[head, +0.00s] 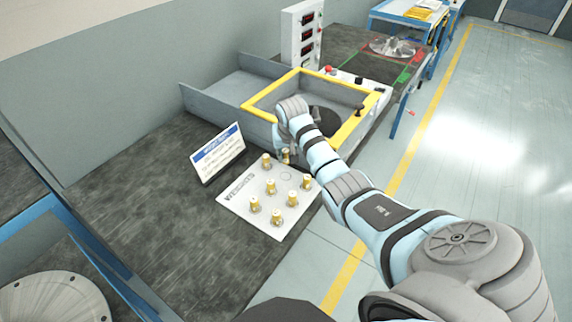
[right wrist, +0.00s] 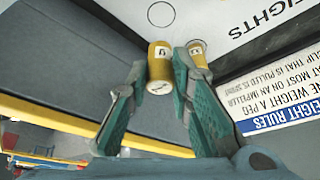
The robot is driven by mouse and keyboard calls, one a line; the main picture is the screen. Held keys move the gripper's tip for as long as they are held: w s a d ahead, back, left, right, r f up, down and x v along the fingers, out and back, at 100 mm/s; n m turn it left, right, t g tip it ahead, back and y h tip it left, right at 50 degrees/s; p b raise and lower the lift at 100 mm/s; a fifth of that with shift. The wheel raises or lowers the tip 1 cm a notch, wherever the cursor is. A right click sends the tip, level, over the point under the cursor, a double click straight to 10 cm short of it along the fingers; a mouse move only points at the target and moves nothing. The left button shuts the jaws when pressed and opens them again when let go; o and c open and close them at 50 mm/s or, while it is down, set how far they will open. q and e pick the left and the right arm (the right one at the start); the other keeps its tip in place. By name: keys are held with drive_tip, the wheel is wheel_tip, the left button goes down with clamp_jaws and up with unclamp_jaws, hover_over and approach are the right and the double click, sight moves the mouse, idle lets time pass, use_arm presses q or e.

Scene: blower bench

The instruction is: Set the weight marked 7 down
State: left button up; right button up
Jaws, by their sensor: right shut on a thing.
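My right gripper (head: 287,147) is at the far edge of the white weights board (head: 236,200) in the head view. In the right wrist view its two teal fingers (right wrist: 160,66) are shut on a brass weight (right wrist: 158,72) with a small dark mark that I cannot read for certain. The held weight's lower part (head: 286,158) shows below the gripper in the head view. Whether it touches the surface I cannot tell. An empty printed circle (head: 286,176) is on the board, and a circle (right wrist: 161,14) shows in the wrist view. My left gripper is not in view.
Several other brass weights (head: 270,187) stand on the board; one (right wrist: 197,50) is close beside a finger. A rules sign (head: 217,152) stands left of the board. A grey tray with a yellow frame (head: 270,92) lies behind.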

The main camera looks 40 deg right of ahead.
wheel_tip(320, 180, down, 6)
drive_tip(key=shift+f+b, duration=0.15)
drive_tip(key=shift+b, duration=0.5)
drive_tip(key=shift+f, duration=0.1)
drive_tip(key=o, duration=0.7)
drive_tip(key=shift+s+r, duration=0.1)
drive_tip(key=shift+r, duration=0.25)
drive_tip(key=p+v, duration=0.4)
drive_tip(key=v, duration=0.7)
drive_tip(key=shift+a+r, duration=0.15)
drive_tip(key=shift+r, duration=0.15)
drive_tip(key=shift+s, duration=0.1)
